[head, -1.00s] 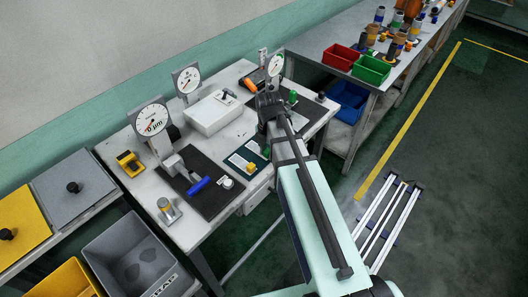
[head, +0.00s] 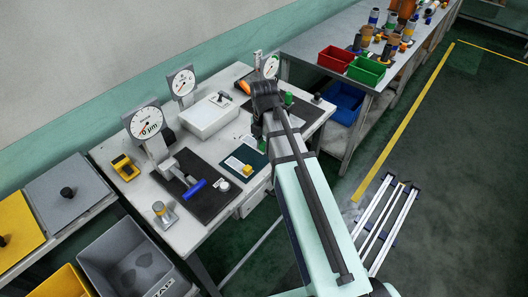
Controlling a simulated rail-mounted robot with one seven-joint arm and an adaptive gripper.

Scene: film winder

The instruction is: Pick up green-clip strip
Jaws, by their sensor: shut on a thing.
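My gripper (head: 259,129) hangs below the wrist at the right part of the white table (head: 178,232). The arm hides most of its fingers. It is shut on the green-clip strip (head: 262,145), of which only a small green part shows beside my arm, above the dark green mat (head: 256,156). The rest of that strip is hidden. A pale strip with a yellow clip (head: 248,168) lies on the mat, to the left of and below the green clip in the picture.
Dial gauges (head: 146,122) stand along the table's back, near a white box (head: 208,116). A black mat (head: 202,205) carries a blue-handled tool (head: 193,189). A green-topped part (head: 288,98) stands right of my wrist. Red (head: 335,59) and green (head: 366,70) bins sit on the far bench.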

